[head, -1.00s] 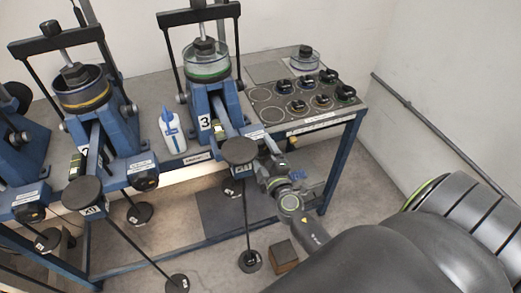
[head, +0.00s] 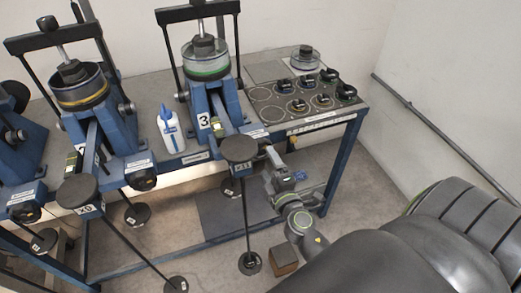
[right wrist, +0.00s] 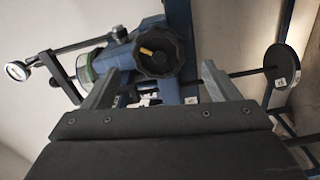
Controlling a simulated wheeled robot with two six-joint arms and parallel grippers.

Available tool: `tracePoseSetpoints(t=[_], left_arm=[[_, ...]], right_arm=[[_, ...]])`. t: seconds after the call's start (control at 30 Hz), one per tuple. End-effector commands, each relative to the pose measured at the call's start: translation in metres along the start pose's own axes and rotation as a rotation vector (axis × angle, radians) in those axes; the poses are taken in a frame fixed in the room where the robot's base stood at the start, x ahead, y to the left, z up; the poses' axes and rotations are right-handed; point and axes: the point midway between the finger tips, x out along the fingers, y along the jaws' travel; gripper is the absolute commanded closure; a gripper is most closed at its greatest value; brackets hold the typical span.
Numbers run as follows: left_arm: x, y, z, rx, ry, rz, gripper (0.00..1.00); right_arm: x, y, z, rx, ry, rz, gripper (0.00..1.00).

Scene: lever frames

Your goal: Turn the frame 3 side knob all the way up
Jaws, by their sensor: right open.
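Frame 3 (head: 217,106) is a blue lever frame with a "3" label and a clear dish on top. Its side knob (right wrist: 160,50), black and lobed with a yellow mark, faces the camera in the right wrist view. In the head view this knob is mostly hidden by the lever's disc and my right gripper. My right gripper (right wrist: 160,70) is open, with one finger to each side of the knob and the tips just short of it. It holds nothing. In the head view it (head: 270,153) is at the right side of frame 3. My left gripper is out of view.
A lever disc (head: 238,149) is close to the left of my right gripper. A panel with several black knobs (head: 305,100) is at the right of the bench. A white and blue bottle (head: 171,132) stands left of frame 3. A wooden block (head: 284,260) lies on the floor.

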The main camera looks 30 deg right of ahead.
Motion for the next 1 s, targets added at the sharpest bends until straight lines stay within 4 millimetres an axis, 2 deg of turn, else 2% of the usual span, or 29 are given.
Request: tracePoseSetpoints(t=[0.3, 0.57, 0.77, 1.0], left_arm=[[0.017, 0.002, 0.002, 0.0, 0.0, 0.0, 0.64], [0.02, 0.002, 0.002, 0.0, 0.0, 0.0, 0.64], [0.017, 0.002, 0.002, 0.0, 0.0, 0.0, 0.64], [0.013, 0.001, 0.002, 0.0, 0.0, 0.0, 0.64]], right_arm=[[-0.021, -0.002, 0.001, -0.418, 0.0, 0.0, 0.18], [-0.027, 0.001, 0.0, -0.58, 0.0, 0.003, 0.18], [-0.015, 0.002, -0.001, -0.59, 0.003, 0.004, 0.18], [0.019, 0.002, -0.001, -0.591, 0.003, 0.005, 0.18]])
